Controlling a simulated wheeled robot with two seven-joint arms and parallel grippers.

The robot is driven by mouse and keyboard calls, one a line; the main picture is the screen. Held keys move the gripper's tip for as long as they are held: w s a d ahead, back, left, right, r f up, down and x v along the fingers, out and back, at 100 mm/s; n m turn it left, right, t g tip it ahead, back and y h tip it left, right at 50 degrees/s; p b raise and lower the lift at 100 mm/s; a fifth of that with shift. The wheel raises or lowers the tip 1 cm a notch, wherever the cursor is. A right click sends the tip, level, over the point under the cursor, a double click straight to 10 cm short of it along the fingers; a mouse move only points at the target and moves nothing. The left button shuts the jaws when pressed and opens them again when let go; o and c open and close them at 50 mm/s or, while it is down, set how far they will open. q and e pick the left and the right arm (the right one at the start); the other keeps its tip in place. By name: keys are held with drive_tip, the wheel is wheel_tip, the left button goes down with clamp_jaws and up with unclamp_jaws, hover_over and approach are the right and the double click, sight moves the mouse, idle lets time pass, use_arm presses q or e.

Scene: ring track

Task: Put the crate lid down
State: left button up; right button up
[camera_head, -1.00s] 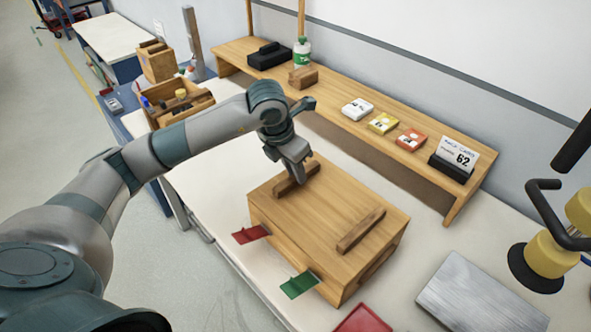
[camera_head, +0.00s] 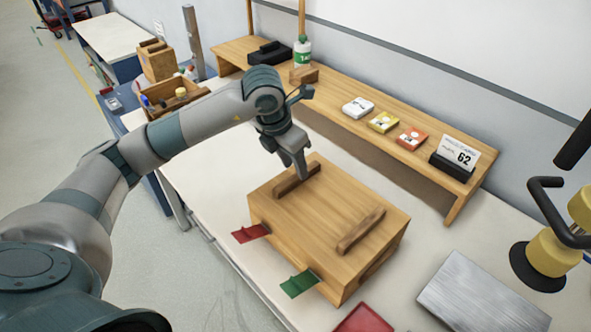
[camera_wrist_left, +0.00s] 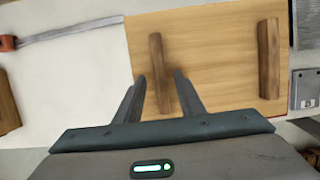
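The crate lid (camera_head: 320,215) is a flat wooden board with two dark wooden handle bars, lying level on the wooden crate (camera_head: 285,244) on the white table. My left gripper (camera_head: 301,176) is at the far-left handle bar (camera_head: 290,186). In the left wrist view my left gripper (camera_wrist_left: 159,77) is open, with one finger on each side of that handle bar (camera_wrist_left: 158,60) and a gap on both sides. The other handle bar (camera_head: 361,231) is free. My right gripper is not in view.
Red (camera_head: 250,233) and green (camera_head: 299,284) tabs stick out from the crate's near-left side. A metal plate (camera_head: 482,295) lies to the right, by a yellow and black device (camera_head: 545,262). A wooden shelf (camera_head: 340,82) with small boxes runs behind. Bare table lies left of the crate.

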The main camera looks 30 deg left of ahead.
use_arm(q)
drive_tip(key=b+v, duration=0.2)
drive_tip(key=v, duration=0.7)
drive_tip(key=shift+r, duration=0.3)
drive_tip(key=shift+s+f, duration=0.1)
drive_tip(key=shift+s, duration=0.05)
